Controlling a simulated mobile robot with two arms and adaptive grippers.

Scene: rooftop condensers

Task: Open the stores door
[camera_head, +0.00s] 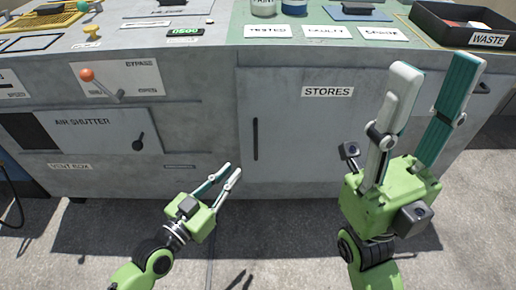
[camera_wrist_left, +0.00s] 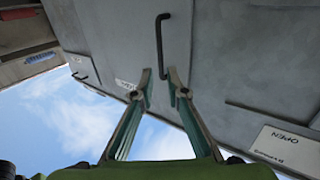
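The stores door (camera_head: 290,165) is a grey panel in the front of the cabinet, marked with a white STORES label (camera_head: 327,92). It looks shut. Its black vertical bar handle (camera_head: 255,139) is near its left edge. My left gripper (camera_head: 231,170) is open and empty, low and left of the handle in the head view. In the left wrist view the handle (camera_wrist_left: 161,45) stands beyond the gap between the open fingertips (camera_wrist_left: 160,76), and no contact shows. My right gripper (camera_head: 436,67) is open and empty, in front of the door's right part, hiding some of it.
Left of the door are an air shutter panel (camera_head: 85,133) and a bypass lever with an orange knob (camera_head: 87,75). On top are label cards, jars and a black waste tray (camera_head: 468,38). Bare floor lies in front of the cabinet.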

